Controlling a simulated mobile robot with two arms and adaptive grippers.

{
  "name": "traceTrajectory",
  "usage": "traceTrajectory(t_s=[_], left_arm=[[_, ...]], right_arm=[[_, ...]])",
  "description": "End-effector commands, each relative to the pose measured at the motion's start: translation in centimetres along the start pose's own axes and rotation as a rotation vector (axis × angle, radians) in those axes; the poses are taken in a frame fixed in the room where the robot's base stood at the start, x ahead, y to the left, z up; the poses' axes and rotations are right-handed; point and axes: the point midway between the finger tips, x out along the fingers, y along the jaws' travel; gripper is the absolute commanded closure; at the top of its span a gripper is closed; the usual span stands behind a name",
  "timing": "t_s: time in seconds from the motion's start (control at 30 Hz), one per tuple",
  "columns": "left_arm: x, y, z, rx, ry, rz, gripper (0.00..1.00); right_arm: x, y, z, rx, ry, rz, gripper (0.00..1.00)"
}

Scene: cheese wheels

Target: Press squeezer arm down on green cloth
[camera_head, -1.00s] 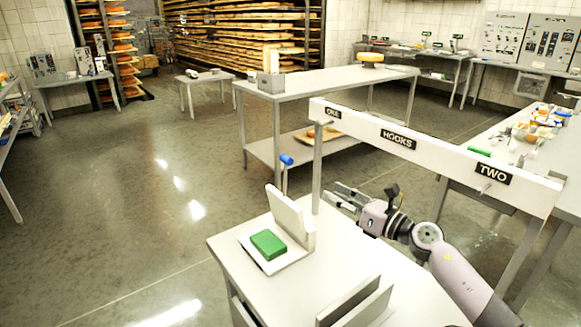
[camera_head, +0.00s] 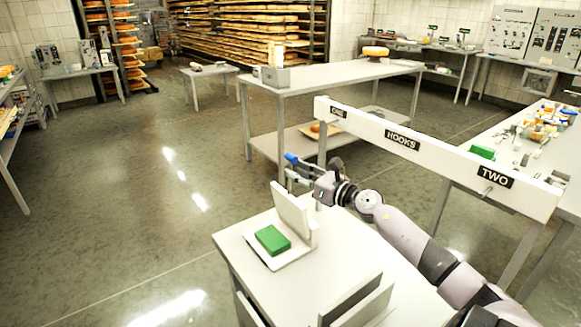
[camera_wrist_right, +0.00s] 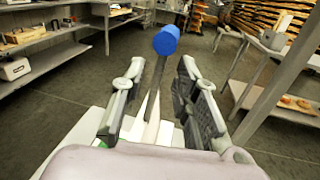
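The squeezer stands on the near white table, with its white base plate (camera_head: 298,254) flat and its hinged white arm (camera_head: 291,214) raised nearly upright. The folded green cloth (camera_head: 272,240) lies on the base plate. A blue knob (camera_head: 291,157) tops the thin lever of the arm; it also shows in the right wrist view (camera_wrist_right: 166,40). My right gripper (camera_head: 292,174) is just below the knob. In the wrist view its fingers (camera_wrist_right: 162,70) are open, one on each side of the lever in the picture, with gaps; exact depth is unclear. My left gripper is out of view.
A white hook rail (camera_head: 440,160) marked ONE, HOOKS and TWO runs behind my right arm. Upright plates (camera_head: 352,305) stand at the near table's front. A steel table (camera_head: 340,78) is behind. Open floor (camera_head: 120,200) lies to the left.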

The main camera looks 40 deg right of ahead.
Motion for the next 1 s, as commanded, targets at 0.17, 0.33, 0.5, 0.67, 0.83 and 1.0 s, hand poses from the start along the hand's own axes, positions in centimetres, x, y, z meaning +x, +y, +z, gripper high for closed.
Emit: traceTrajectory(t_s=[0.17, 0.33, 0.5, 0.67, 0.83, 1.0], left_arm=[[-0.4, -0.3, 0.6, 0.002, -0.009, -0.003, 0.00], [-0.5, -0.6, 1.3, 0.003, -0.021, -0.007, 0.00], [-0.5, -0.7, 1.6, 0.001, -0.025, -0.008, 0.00], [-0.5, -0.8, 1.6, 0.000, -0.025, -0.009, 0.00], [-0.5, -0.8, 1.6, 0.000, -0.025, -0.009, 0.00], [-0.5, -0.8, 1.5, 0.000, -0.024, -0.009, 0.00]], right_arm=[[1.9, -0.1, 0.2, 0.002, -0.003, -0.001, 0.72], [2.8, 0.0, 0.0, 0.000, -0.001, 0.000, 0.72], [2.9, 0.0, 0.0, 0.000, 0.000, 0.001, 0.72], [2.9, 0.0, 0.0, 0.000, 0.000, 0.001, 0.73], [2.9, 0.0, 0.0, 0.001, 0.000, 0.001, 0.84], [2.9, 0.0, 0.0, 0.001, 0.000, 0.000, 0.96]])
